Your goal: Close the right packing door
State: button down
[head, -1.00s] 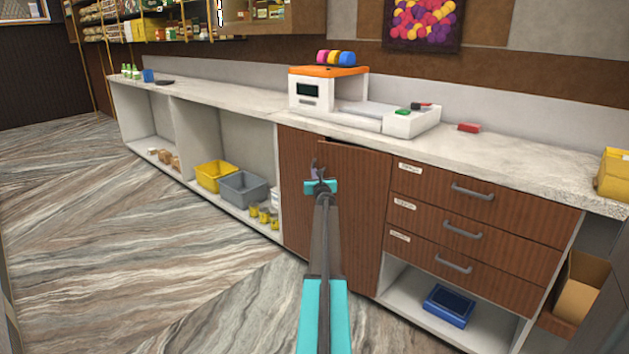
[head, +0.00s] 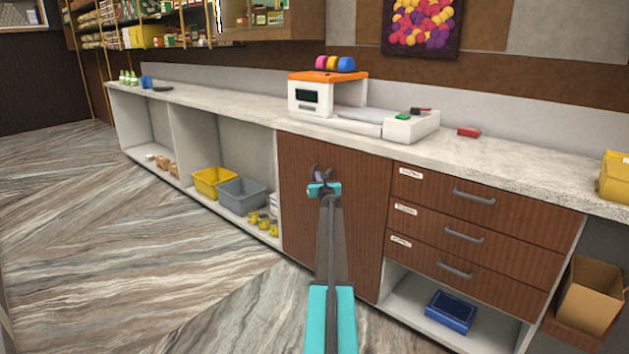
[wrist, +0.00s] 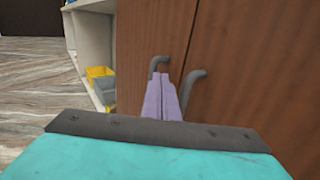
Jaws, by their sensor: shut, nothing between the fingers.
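The right packing door (head: 364,220) is brown wood and fills the right half of the two-door cabinet under the counter. It looks flush with the left door (head: 297,205), with no dark gap at its top edge. My gripper (head: 319,174) is shut and empty in front of the doors, near their meeting edge. In the wrist view, the lavender fingers (wrist: 162,90) point at the seam, between the left door's grey handle (wrist: 155,64) and the right door's handle (wrist: 190,85). Whether the fingers touch the door I cannot tell. My arm hides the lower seam.
Three drawers (head: 450,235) with grey handles sit right of the doors, above a shelf with a blue item (head: 450,310). Open shelves at left hold a yellow bin (head: 213,183) and a grey bin (head: 242,196). The floor (head: 150,240) at left is clear.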

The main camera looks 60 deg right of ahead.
jog(key=shift+a, duration=0.1)
jog(key=w+a+b, duration=0.1)
jog(key=a+b, duration=0.1)
jog(key=a, duration=1.1)
jog(key=shift+w+a+b, duration=0.35)
dwell(0.3)
